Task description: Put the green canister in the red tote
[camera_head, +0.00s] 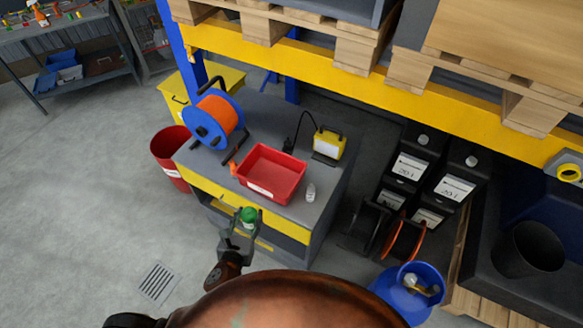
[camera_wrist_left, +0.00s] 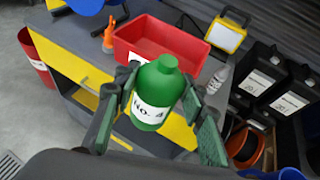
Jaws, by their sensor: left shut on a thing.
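The green canister (camera_head: 249,215) has a white label reading "NO. 4" and shows large in the left wrist view (camera_wrist_left: 157,92). My left gripper (camera_head: 243,226) is shut on it, with a finger pad on each side, in front of the workbench's near edge. The red tote (camera_head: 271,174) stands on the grey bench top, beyond the canister. It also shows in the left wrist view (camera_wrist_left: 160,38) and looks empty, though the canister hides part of its near side there. My right gripper is not in view.
On the bench (camera_head: 215,174), an orange bottle (camera_head: 233,168) stands left of the tote and a small clear bottle (camera_head: 310,192) right of it. A blue reel (camera_head: 213,118) and a yellow work lamp (camera_head: 328,145) stand behind. A yellow rack beam (camera_head: 350,82) crosses above.

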